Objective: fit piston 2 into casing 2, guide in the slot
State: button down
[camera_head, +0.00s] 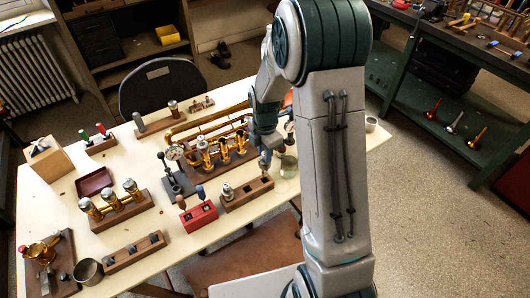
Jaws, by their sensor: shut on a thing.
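A brass horn valve section (222,150) with upright gold casings stands on a wooden base mid-table. Which casing is number 2 cannot be read. My gripper (266,160) is just right of these casings, low over the right end of a wooden block (236,203). It appears shut on a small metal piece, seemingly a piston, mostly hidden by the gripper. A silver-topped piston (228,191) stands at the left end of that block, with a dark opening right of it. The guide and slot are too small to see.
A second wooden block (118,211) carries three brass cylinders at left. A red tool holder (198,216), a dial gauge stand (175,177) and a slotted block (134,251) are nearby. A glass jar (288,166) stands right of my gripper. Bare table shows at left.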

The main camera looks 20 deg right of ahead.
jog(key=shift+r+p, duration=1.15)
jog(key=shift+r, duration=0.8)
